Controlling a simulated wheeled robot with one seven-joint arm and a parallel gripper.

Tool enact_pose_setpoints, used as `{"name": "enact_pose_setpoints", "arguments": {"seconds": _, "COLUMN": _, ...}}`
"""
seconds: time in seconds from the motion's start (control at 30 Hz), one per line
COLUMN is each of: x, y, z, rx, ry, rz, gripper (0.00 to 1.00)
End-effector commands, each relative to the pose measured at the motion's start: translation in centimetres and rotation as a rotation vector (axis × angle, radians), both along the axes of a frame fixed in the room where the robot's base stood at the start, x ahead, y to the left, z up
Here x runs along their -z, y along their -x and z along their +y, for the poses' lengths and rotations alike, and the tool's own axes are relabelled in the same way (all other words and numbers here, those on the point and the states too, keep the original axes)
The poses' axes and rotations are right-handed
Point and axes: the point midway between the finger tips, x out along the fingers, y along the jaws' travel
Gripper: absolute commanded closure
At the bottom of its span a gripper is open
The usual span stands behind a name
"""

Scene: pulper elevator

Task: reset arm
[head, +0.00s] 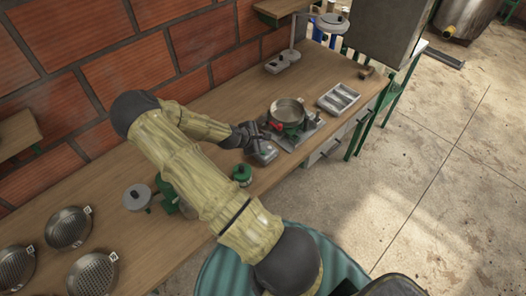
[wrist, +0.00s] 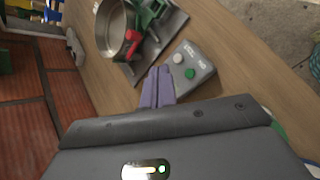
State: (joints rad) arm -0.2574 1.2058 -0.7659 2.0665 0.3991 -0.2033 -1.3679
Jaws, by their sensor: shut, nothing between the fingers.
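My arm reaches from the lower right across the wooden workbench in the head view. My gripper (head: 260,138) is above the bench, close to a grey control box (head: 264,153). In the wrist view the purple-grey fingers of my gripper (wrist: 158,84) are together with nothing between them. The control box (wrist: 188,66), with a green and a white button, lies just beyond the fingertips. I cannot tell whether the fingers touch it.
A metal pan (head: 287,110) sits on a green and red device behind the gripper. A divided metal tray (head: 338,98) lies right of it. A green canister (head: 242,174) stands near my forearm. Round sieves (head: 68,228) lie at the left. Brick wall (head: 130,70) runs behind.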

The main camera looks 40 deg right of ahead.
Motion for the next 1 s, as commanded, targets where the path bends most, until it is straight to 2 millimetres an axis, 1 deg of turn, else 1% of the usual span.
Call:
{"name": "enact_pose_setpoints", "arguments": {"seconds": 0.67, "x": 0.0, "y": 0.0, "z": 0.2, "rx": 0.008, "ry": -0.010, "rz": -0.007, "gripper": 1.00}}
{"name": "enact_pose_setpoints", "arguments": {"seconds": 0.77, "x": -0.3, "y": 0.2, "z": 1.1, "rx": 0.043, "ry": -0.051, "rz": -0.035, "gripper": 1.00}}
{"name": "enact_pose_setpoints", "arguments": {"seconds": 0.83, "x": -0.6, "y": 0.5, "z": 2.3, "rx": 0.087, "ry": -0.104, "rz": -0.067, "gripper": 1.00}}
{"name": "enact_pose_setpoints", "arguments": {"seconds": 0.97, "x": -1.7, "y": 0.9, "z": 5.4, "rx": 0.198, "ry": -0.236, "rz": -0.145, "gripper": 1.00}}
{"name": "enact_pose_setpoints", "arguments": {"seconds": 1.0, "x": -2.2, "y": 1.1, "z": 6.6, "rx": 0.235, "ry": -0.279, "rz": -0.169, "gripper": 1.00}}
